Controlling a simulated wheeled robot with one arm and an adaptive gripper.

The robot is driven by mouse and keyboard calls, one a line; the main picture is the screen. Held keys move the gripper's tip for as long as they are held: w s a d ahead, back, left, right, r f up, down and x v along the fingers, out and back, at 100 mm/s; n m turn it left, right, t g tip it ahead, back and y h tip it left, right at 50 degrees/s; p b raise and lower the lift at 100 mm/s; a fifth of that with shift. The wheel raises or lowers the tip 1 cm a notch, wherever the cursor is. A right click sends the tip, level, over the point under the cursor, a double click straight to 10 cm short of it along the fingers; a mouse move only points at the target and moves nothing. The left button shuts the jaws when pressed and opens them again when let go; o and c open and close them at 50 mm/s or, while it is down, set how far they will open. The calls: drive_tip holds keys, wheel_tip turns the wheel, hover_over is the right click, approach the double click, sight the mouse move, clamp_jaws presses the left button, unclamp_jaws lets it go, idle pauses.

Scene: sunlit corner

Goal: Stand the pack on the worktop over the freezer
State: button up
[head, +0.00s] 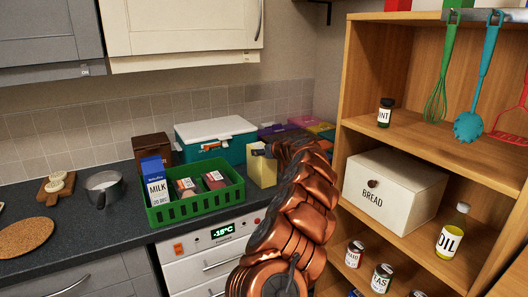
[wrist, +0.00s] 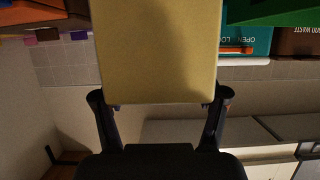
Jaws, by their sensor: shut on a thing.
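The pack is a plain pale-yellow carton (head: 262,168), upright just right of the green crate, over the dark worktop (head: 98,236). The freezer (head: 207,249) is the white front with the -18°C display below that worktop. In the wrist view the pack (wrist: 158,50) fills the top middle, its upper end in the picture cut off. My gripper (wrist: 163,104) is shut on it, one finger at each side. My copper arm hides part of the pack's right side in the head view. I cannot tell whether its base touches the worktop.
The green crate (head: 198,207) holds a milk carton (head: 155,184) and small packs. Behind it stand a teal box with a white lid (head: 217,130) and a brown box (head: 152,148). A pot (head: 104,187) is left. Wooden shelves (head: 405,132) rise close on the right.

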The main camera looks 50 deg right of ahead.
drive_tip(key=o, duration=1.8)
drive_tip(key=shift+r, duration=0.1)
drive_tip(key=shift+s+a+r, duration=0.15)
drive_tip(key=shift+s+r, duration=0.05)
drive_tip(key=shift+s, duration=0.35)
drive_tip(key=shift+v, duration=1)
drive_tip(key=b+v, duration=0.2)
drive_tip(key=v, duration=0.6)
drive_tip(key=shift+s, duration=0.35)
drive_tip(key=shift+a+r, duration=0.1)
drive_tip(key=shift+r, duration=0.05)
